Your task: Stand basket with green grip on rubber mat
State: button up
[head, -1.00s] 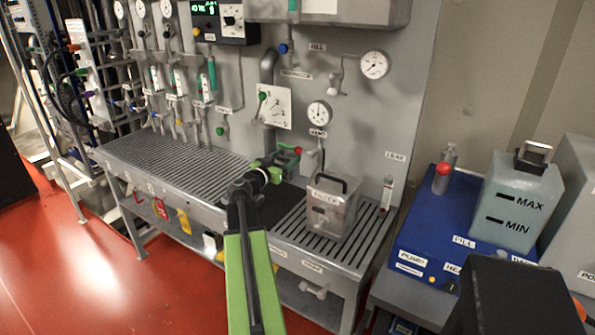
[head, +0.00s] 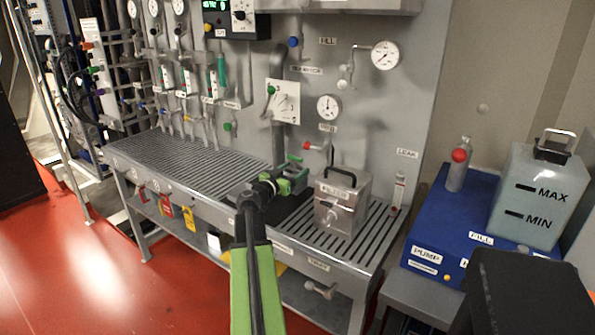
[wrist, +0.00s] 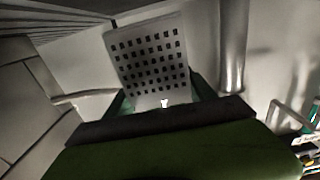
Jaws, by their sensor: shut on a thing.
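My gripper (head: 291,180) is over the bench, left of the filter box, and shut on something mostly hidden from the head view. In the wrist view a pale plate with rows of square holes (wrist: 148,58) stands between the green-edged jaws (wrist: 160,98); it looks like a wall of the basket. The basket's green grip cannot be told apart from the green jaws. The rubber mat (head: 288,209) is a dark patch on the bench below and behind the gripper, partly covered by my arm. I cannot tell whether the basket touches it.
A metal filter box (head: 342,207) with a black handle stands on the slatted bench top right of the mat. Pipes, valves and gauges (head: 329,107) line the panel behind. A blue pump unit (head: 432,234) stands at the right. The left slatted top (head: 180,160) is clear.

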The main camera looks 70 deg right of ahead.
jog(key=shift+s+f+b, duration=0.15)
jog(key=shift+f+b, duration=0.4)
jog(key=shift+b, duration=0.1)
jog(key=o, duration=1.6)
jog(key=shift+a, duration=0.1)
jog(key=shift+r, duration=0.15)
jog(key=shift+r+p, duration=0.5)
jog(key=shift+p, duration=0.3)
jog(key=v, duration=1.1)
jog(key=shift+w+a+f, duration=0.15)
jog(key=shift+w+a, duration=0.05)
jog(key=shift+a, duration=0.1)
